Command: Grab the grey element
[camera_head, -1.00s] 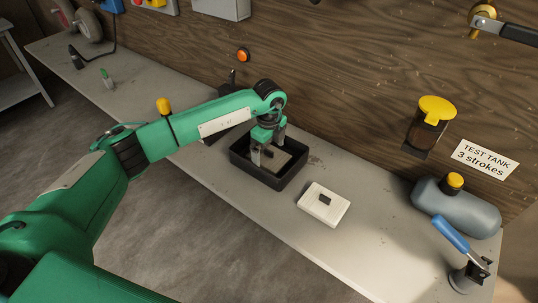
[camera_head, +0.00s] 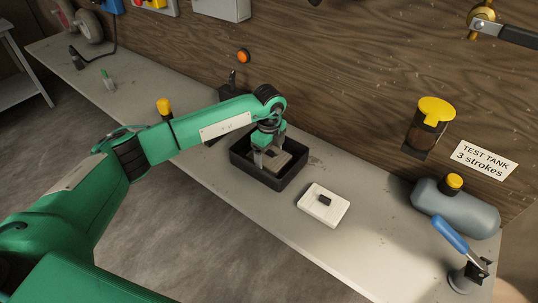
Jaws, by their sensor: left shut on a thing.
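A grey element (camera_head: 279,160) is in the black tray (camera_head: 291,175) on the bench. My left gripper (camera_head: 268,160) points down into the tray, with its fingers at the grey element. It is shut on the grey element, which it partly covers. I cannot tell whether the element touches the tray floor. My right gripper does not show.
A grey tank (camera_head: 456,207) with a yellow cap and a blue-handled lever (camera_head: 452,234) stand at the right. A wooden wall (camera_head: 350,90) rises behind the bench.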

